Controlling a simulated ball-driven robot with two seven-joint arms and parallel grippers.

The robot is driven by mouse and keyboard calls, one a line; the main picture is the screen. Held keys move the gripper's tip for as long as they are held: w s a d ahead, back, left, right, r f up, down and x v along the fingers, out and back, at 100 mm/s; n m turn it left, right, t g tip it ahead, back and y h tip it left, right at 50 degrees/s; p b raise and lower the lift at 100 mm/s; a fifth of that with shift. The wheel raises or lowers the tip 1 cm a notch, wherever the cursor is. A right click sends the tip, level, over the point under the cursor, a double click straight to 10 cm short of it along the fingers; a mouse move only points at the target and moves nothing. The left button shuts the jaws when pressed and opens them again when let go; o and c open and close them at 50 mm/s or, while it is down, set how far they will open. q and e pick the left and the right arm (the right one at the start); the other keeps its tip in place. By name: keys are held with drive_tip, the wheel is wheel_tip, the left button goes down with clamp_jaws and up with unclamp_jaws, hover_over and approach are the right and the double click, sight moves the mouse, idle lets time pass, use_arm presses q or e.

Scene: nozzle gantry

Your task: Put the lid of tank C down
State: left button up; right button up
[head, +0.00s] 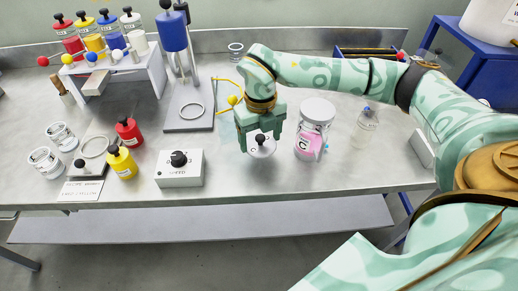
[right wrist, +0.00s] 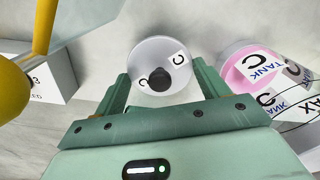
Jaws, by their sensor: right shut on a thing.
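My right gripper (head: 261,139) is shut on the lid of tank C (head: 262,148), a pale round disc with a black knob. In the right wrist view the lid (right wrist: 150,52) shows its C label, with the knob between the fingers of my gripper (right wrist: 160,84). The lid is over the bench; I cannot tell whether it touches the top. Tank C (head: 308,146), a clear jar with pink contents and a C label, stands just right of the lid. It also shows in the right wrist view (right wrist: 240,70). My left gripper is not in view.
A white dial box (head: 180,178) stands left of the lid, with yellow (head: 122,165) and red (head: 128,133) bottles beyond. A clear bottle (head: 364,130) stands right of tank C. A grey stand (head: 188,120) is behind left. The bench front edge is near the lid.

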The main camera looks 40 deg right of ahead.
sight(260, 146)
wheel_tip(260, 146, down, 4)
drive_tip(key=shift+f+b, duration=0.1)
drive_tip(key=shift+b, duration=0.5)
drive_tip(key=shift+r, duration=0.2)
drive_tip(key=o, duration=1)
drive_tip(key=shift+f, duration=0.15)
drive_tip(key=shift+c, duration=0.2)
wheel_tip(260, 146, up, 12)
drive_tip(key=p, duration=0.4)
drive_tip(key=shift+r, duration=0.2)
